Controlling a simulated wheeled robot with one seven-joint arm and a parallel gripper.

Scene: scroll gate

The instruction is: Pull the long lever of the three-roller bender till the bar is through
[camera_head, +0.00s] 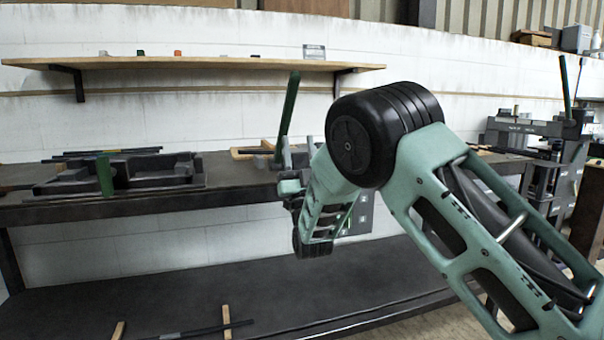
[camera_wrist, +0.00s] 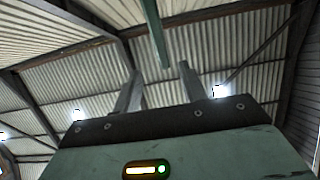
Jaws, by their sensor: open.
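A long green lever (camera_head: 289,110) rises from the bench at the middle of the head view, leaning slightly right at its top. Its foot and any rollers below it are hidden behind my arm. My gripper (camera_head: 298,150) is at the lower part of this lever, partly hidden by my forearm. In the wrist view my gripper (camera_wrist: 160,82) points up, its two grey fingers apart. A green bar, seemingly the lever (camera_wrist: 151,35), comes down from the top edge toward the gap between them. I cannot tell whether they touch it. I cannot make out the bar being bent.
A dark fixture (camera_head: 130,175) with a short green upright stands on the left of the bench (camera_head: 235,185). A grey machine (camera_head: 520,130) with another green lever (camera_head: 566,85) stands at the right. A wooden shelf (camera_head: 200,63) with small blocks hangs on the wall above.

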